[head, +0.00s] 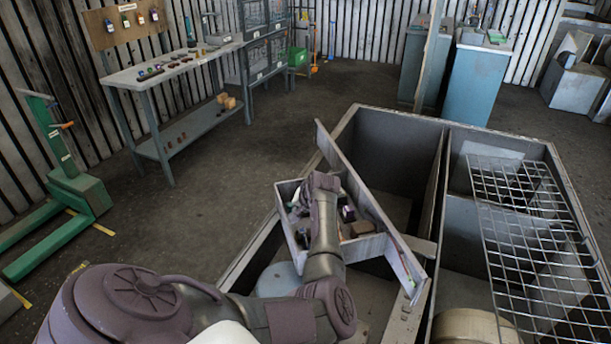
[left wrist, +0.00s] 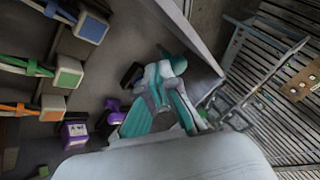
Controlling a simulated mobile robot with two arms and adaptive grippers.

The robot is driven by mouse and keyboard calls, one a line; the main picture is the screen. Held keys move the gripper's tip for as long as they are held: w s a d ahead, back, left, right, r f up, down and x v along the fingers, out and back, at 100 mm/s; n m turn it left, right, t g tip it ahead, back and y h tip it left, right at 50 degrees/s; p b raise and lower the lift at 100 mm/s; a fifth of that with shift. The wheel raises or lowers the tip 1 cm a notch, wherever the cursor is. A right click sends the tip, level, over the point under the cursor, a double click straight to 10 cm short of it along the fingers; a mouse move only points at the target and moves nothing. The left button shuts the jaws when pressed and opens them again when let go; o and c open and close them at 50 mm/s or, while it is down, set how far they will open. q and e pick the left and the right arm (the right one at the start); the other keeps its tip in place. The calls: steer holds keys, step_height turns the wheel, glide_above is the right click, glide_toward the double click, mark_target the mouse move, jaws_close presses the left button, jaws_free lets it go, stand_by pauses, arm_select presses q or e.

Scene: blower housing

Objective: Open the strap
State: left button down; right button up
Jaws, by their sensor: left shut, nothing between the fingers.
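My left gripper (head: 322,186) is over a small grey tray (head: 290,228) in the head view. Its arm hides part of the tray, and the fingers are hard to make out; it is shut and empty. Orange, green and blue straps or bands (left wrist: 32,68) run to pale blocks with coloured faces (left wrist: 68,72) at the left. I cannot tell which is the task's strap. My right gripper is not in view.
The tray rests on a large grey partitioned bin (head: 455,138) with a wire mesh (head: 530,235) over its right side. A brown block (head: 362,228) and purple items (left wrist: 75,130) lie in the tray. A workbench (head: 165,70) and green pallet jack (head: 75,190) stand left, with clear floor between.

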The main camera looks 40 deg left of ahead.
arm_select(q)
steer(key=shift+s+a, duration=0.2)
steer(key=shift+a, duration=0.05)
steer(key=shift+s+a+p, duration=0.15)
steer(key=shift+p, duration=0.15)
steer(key=shift+s+a, duration=0.15)
steer(key=shift+s, duration=0.2)
steer(key=shift+a, duration=0.1)
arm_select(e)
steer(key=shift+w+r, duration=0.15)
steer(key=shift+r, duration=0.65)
arm_select(q)
steer(key=shift+s, duration=0.1)
steer(key=shift+p, duration=0.35)
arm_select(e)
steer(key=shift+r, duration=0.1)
